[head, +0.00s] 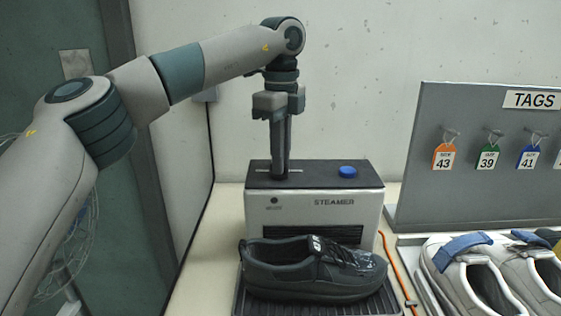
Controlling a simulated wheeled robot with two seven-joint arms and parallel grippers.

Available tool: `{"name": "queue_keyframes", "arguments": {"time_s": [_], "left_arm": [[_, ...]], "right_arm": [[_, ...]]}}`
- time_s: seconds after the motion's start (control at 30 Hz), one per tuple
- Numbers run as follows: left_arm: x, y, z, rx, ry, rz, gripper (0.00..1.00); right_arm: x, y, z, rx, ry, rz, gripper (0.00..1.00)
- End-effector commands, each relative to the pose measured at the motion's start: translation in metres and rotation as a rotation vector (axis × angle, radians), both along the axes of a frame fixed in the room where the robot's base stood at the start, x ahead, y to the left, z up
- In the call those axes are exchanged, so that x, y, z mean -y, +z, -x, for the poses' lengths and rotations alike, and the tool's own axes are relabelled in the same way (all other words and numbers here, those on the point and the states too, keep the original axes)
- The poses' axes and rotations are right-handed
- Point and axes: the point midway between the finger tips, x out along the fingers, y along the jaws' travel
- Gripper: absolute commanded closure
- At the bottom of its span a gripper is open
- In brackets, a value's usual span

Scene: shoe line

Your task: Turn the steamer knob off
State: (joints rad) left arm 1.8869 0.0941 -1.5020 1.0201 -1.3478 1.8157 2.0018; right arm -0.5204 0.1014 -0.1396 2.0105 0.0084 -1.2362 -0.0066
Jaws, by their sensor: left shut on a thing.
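The steamer (315,225) is a light grey box with a dark top and STEAMER printed on its front. My left gripper (280,176) points straight down onto the left part of that top. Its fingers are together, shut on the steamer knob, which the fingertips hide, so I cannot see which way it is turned. Pale marks show on the top on both sides of the fingertips. A round blue button (347,171) sits on the top, right of the fingers and apart from them. My right gripper is not in view.
A black shoe (312,272) lies on a dark ribbed tray (247,305) in front of the steamer. An orange cable (395,265) runs along its right. Grey shoes (480,275) and a tag board (440,190) with numbered tags stand farther right.

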Motion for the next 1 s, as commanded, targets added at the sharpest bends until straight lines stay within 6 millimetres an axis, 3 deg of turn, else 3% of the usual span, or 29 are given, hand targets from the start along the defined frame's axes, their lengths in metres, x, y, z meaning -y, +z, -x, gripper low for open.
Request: {"name": "queue_keyframes", "arguments": {"time_s": [0.5, 0.53, 0.6, 1.0], "left_arm": [[-0.0003, 0.0018, -0.0009, 0.003, 0.028, 0.001, 1.0], [-0.0003, 0.0018, -0.0008, 0.003, 0.028, 0.001, 0.84], [-0.0003, 0.0017, -0.0007, 0.003, 0.028, 0.001, 0.72], [0.0002, 0.0037, -0.0003, 0.001, 0.026, 0.0, 0.72]], "right_arm": [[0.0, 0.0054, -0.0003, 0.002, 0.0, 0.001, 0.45], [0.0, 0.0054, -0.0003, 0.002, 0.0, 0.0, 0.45], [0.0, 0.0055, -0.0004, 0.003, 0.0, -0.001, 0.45], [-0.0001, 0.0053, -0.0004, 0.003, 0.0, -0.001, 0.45]]}}
